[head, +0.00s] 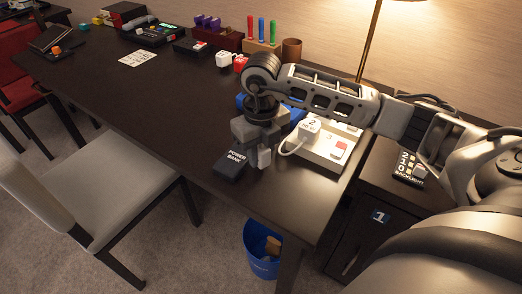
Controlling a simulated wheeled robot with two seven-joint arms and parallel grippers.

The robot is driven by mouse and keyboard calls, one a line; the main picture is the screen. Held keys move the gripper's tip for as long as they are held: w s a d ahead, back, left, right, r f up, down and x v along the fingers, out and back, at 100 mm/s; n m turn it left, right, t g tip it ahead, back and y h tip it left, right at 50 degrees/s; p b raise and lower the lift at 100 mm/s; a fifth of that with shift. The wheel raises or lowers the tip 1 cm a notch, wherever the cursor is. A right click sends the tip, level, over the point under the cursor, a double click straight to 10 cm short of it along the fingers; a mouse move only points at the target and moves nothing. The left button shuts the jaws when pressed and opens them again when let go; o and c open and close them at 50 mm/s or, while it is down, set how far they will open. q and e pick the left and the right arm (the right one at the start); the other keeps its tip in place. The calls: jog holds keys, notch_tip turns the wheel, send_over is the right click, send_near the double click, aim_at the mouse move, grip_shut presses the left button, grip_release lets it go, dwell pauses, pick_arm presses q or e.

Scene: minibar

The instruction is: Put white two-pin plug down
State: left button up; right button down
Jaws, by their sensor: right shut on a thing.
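My right gripper (261,157) points down over the near part of the dark desk, just right of the black power bank (231,165). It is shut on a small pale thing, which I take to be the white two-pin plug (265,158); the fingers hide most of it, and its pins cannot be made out. I cannot tell whether it touches the desk. A white plug block marked 2 (309,128) sits on the white power strip (322,153) to the right, with a white cable curving toward the gripper. My left gripper is not in view.
Blue things lie behind the gripper, partly hidden. A lamp pole (369,42) rises behind my arm. The desk's left middle (150,95) is mostly clear. A blue bin (260,262) stands below the front edge.

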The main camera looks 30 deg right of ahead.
aim_at(261, 147)
jog(key=c, duration=1.1)
grip_release()
jog(key=shift+f, duration=0.1)
jog(key=shift+c, duration=0.2)
notch_tip(261, 147, up, 13)
jog(key=p, duration=0.1)
